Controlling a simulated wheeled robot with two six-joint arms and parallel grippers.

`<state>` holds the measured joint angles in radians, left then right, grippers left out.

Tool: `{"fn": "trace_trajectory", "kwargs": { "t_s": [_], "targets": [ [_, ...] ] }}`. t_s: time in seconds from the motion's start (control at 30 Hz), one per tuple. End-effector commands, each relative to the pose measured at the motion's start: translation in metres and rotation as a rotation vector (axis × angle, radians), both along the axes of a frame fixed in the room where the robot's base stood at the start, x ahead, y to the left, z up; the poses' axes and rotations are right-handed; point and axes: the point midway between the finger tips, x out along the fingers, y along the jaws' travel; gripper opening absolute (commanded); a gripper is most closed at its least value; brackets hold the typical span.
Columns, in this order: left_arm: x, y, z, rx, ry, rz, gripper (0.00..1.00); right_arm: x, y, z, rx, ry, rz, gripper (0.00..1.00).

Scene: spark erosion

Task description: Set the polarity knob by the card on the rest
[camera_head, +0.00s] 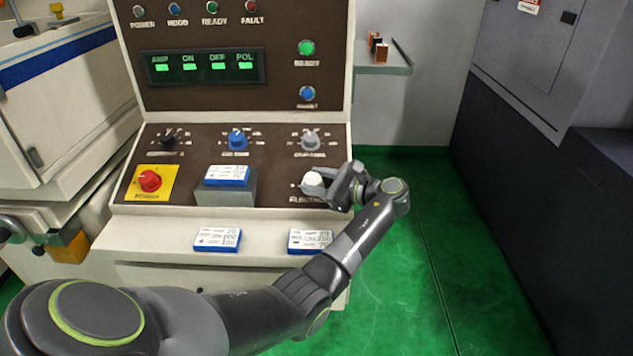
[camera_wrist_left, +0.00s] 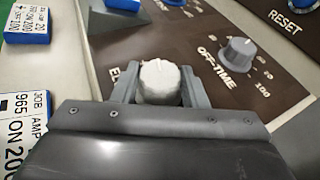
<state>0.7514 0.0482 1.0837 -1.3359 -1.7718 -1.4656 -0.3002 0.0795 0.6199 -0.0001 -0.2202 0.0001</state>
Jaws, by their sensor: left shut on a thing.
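My left gripper (camera_head: 328,184) is shut on a white knob (camera_head: 313,180) at the lower right of the control panel. In the left wrist view the white knob (camera_wrist_left: 160,82) stands between the two fingers. Its pointer and most of its printed label are hidden or too small to read. A blue-edged white card (camera_head: 227,173) lies on the grey rest (camera_head: 225,192) on the panel's lower part; its print is too small to read surely. In the left wrist view only an edge of that card (camera_wrist_left: 122,4) shows. My right gripper is not in view.
Two more cards lie on the ledge below, one mid-left (camera_head: 218,240) and one right (camera_head: 306,238) beside my forearm. A grey off-time knob (camera_head: 310,140), a blue knob (camera_head: 238,139), a black knob (camera_head: 168,138) and a red switch (camera_head: 149,181) are nearby.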

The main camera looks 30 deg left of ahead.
Motion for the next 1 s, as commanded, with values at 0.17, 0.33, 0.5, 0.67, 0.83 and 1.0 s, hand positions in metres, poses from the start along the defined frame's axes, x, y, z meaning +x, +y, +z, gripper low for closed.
{"fn": "trace_trajectory", "kwargs": {
  "t_s": [0.17,0.33,0.5,0.67,0.83,1.0],
  "targets": [
    [0.002,0.001,0.003,-0.033,-0.02,0.111,0.17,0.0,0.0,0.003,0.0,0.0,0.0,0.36],
    [0.003,0.001,0.002,-0.06,-0.034,0.19,0.17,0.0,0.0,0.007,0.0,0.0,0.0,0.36],
    [0.004,0.001,0.003,-0.078,-0.047,0.247,0.17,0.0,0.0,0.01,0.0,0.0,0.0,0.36],
    [0.004,0.001,0.002,-0.09,-0.052,0.281,0.17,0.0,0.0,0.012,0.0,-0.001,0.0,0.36],
    [0.004,0.001,0.001,-0.095,-0.056,0.299,0.17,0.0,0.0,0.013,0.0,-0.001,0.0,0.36],
    [0.004,0.001,0.0,-0.097,-0.057,0.303,0.17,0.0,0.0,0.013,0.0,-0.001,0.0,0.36]
  ]
}}
